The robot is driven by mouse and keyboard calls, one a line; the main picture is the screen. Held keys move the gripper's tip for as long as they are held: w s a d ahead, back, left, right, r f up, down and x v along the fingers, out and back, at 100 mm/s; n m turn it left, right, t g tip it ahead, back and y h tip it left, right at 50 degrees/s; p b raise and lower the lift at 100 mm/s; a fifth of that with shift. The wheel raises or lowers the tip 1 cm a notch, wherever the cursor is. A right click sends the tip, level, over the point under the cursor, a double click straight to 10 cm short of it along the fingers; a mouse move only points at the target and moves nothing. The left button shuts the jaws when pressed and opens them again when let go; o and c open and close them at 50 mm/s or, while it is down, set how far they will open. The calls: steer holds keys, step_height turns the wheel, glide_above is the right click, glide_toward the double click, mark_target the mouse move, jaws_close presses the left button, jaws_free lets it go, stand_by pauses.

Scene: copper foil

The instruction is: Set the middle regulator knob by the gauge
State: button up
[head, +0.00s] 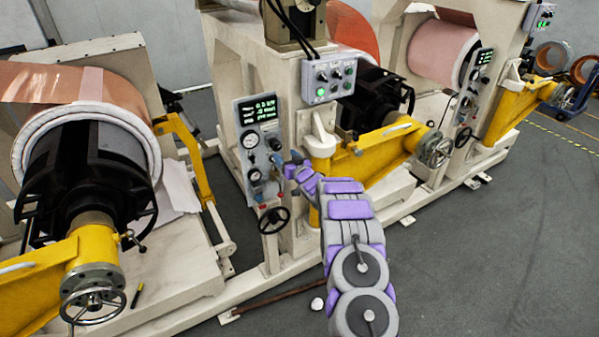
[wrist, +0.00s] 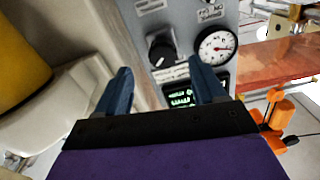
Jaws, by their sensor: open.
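The regulator panel (head: 242,160) stands left of centre in the head view, with a lit readout, two white dial gauges and small dark knobs. My gripper (head: 288,162) is close to its right edge and covers part of it. In the wrist view a black knob (wrist: 160,48) with a pale mark lies beyond the gap between my blue fingertips (wrist: 160,68), not touched as far as I can see. A white gauge (wrist: 217,46) with a dark needle is to its right. My gripper is open and empty. Which panel knob this is, I cannot tell for sure.
Below the gauges are a red knob (head: 264,206) and a black handwheel (head: 274,219). A grey button box (head: 332,78) is above right. A yellow arm (head: 375,155) is at the right. A lit readout (wrist: 181,97) shows between my fingers. Grey floor is open at right.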

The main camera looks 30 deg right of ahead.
steer(key=s, duration=0.9)
steer(key=shift+s+d+f, duration=0.15)
steer(key=shift+s+d, duration=0.1)
steer(key=shift+s, duration=0.15)
